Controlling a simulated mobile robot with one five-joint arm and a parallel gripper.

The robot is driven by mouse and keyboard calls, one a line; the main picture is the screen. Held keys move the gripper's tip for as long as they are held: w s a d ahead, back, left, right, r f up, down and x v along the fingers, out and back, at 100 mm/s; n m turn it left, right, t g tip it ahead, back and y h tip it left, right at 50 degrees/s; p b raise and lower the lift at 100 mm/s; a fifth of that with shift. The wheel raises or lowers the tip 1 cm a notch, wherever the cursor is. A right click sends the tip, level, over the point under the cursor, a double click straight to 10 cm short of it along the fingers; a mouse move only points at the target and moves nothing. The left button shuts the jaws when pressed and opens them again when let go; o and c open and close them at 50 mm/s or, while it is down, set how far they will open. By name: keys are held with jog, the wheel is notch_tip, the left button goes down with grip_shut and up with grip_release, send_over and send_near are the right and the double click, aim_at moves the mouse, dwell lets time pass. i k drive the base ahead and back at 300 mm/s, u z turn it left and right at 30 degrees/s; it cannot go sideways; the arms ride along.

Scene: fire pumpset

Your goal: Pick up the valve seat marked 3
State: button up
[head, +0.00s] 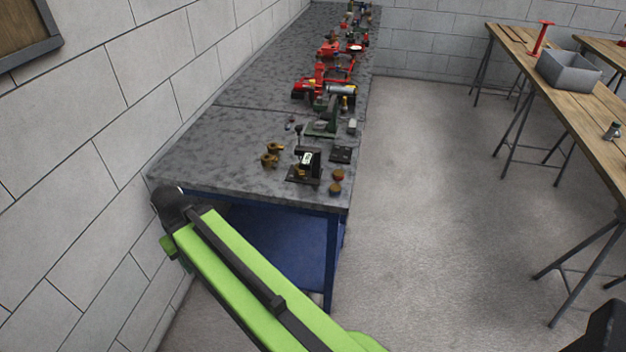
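No marking 3 can be read at this distance, so I cannot tell which small part is the valve seat marked 3. Two brass-coloured parts, a rear one (275,148) and a front one (268,160), lie near the front of the long grey workbench (230,165). Two small round parts, brownish and reddish (336,182), sit close together near its right front edge. A black device with a white label (305,166) stands between these pairs. My green arm crosses the lower left in front of the bench. My gripper is not visible.
Red and green pump parts (320,85) line the bench's right side further back. A block wall (120,90) borders its left side. Open concrete floor (430,180) lies to the right. Wooden trestle tables stand beyond, one holding a grey bin (570,75).

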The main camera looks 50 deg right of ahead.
aim_at(299, 173)
jog(key=z, duration=0.7)
jog(key=k, duration=0.1)
jog(key=u, duration=1.1)
jog(key=i, duration=1.1)
